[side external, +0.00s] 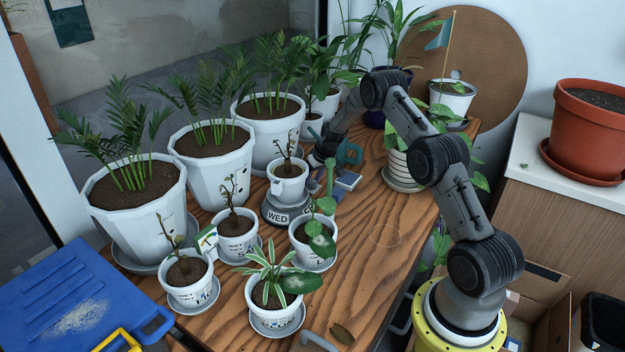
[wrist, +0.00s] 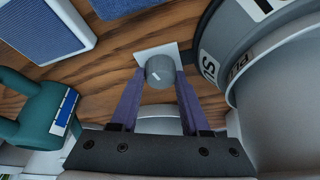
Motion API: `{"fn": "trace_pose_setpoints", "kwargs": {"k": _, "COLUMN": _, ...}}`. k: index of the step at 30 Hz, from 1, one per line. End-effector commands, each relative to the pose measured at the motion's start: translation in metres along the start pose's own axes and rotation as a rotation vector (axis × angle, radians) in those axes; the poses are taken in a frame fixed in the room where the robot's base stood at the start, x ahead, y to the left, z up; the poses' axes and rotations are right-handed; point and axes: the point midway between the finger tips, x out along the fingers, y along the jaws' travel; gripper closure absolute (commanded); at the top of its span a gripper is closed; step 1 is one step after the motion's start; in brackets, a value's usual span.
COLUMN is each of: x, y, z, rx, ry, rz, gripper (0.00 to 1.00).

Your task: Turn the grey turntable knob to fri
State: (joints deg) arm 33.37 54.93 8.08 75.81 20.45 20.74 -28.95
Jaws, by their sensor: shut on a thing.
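The grey turntable (side external: 287,214) stands on the wooden table with a small white pot on it, and its rim label WED faces the side camera. In the wrist view the turntable's grey rim (wrist: 222,50) curves along the right, with white day labels partly in sight. The grey round knob (wrist: 160,70) has a short white mark and sits over a white square plate (wrist: 174,50). My gripper (wrist: 160,82) is shut on the knob, one purple finger on each side. In the side view my gripper (side external: 318,158) is behind the turntable, and the knob is hidden.
Several potted plants crowd the turntable's left and front. A teal object (wrist: 30,110) lies close to the left of my gripper, beside blue-topped blocks (wrist: 48,27). The table's right front (side external: 385,265) is mostly clear. A striped white pot (side external: 400,170) stands near my arm.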

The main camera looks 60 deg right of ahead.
Motion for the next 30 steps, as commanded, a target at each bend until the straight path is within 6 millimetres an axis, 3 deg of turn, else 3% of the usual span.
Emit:
{"fn": "trace_pose_setpoints", "kwargs": {"k": 13, "x": -0.0004, "y": -0.0014, "z": -0.0001, "rx": 0.167, "ry": 0.009, "rz": 0.069, "gripper": 1.00}}
{"fn": "trace_pose_setpoints", "kwargs": {"k": 30, "x": -0.0004, "y": -0.0010, "z": 0.0000, "rx": 0.196, "ry": 0.010, "rz": 0.080, "gripper": 1.00}}
